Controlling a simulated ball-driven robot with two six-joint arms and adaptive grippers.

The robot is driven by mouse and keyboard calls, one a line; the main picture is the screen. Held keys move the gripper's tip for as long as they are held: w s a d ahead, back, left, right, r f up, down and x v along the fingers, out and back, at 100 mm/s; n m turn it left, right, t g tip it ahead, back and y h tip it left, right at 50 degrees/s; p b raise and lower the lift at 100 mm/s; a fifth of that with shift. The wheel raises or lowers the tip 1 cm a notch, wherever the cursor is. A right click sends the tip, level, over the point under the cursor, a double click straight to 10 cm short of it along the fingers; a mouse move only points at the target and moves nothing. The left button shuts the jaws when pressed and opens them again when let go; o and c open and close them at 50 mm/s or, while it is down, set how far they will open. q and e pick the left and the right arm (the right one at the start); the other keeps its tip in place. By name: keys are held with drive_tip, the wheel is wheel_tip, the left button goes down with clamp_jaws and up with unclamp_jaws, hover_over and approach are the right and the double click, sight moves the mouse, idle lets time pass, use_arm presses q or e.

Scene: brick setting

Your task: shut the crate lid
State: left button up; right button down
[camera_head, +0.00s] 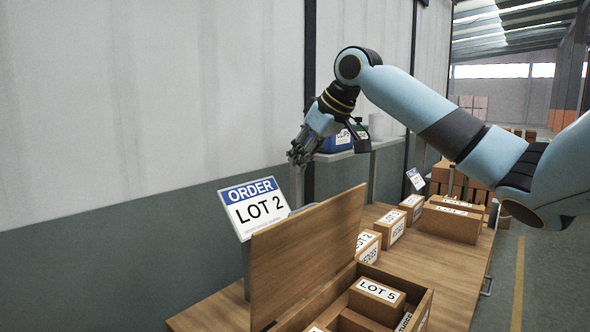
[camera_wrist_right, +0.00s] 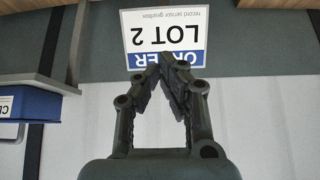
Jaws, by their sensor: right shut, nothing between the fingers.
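The wooden crate (camera_head: 420,312) stands at the front of the table in the head view, with small cartons inside, one marked LOT 5 (camera_head: 377,293). Its wooden lid (camera_head: 306,252) stands up, open, along the crate's left side. My right gripper (camera_head: 293,162) is shut and empty, high above and behind the lid, near the order sign (camera_head: 256,207) reading LOT 2. In the right wrist view the fingertips (camera_wrist_right: 168,62) meet in front of that sign (camera_wrist_right: 164,37); neither crate nor lid shows there. My left gripper is not in view.
Several cartons (camera_head: 389,228) stand along the table (camera_head: 449,273) behind the crate. A blue bin (camera_head: 336,143) sits on a raised shelf by the wall, also at the left of the right wrist view (camera_wrist_right: 30,104). The wall (camera_head: 110,210) runs close along the left.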

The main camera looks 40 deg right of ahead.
drive_tip(key=p+x, duration=0.2)
drive_tip(key=x, duration=0.7)
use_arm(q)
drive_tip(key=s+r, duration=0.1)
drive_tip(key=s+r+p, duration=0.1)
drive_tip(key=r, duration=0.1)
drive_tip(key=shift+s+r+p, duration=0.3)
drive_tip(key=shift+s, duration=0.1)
use_arm(e)
drive_tip(key=s, duration=0.4)
drive_tip(key=shift+s+d+f, duration=0.1)
drive_tip(key=shift+s+f, duration=0.05)
drive_tip(key=shift+f, duration=0.2)
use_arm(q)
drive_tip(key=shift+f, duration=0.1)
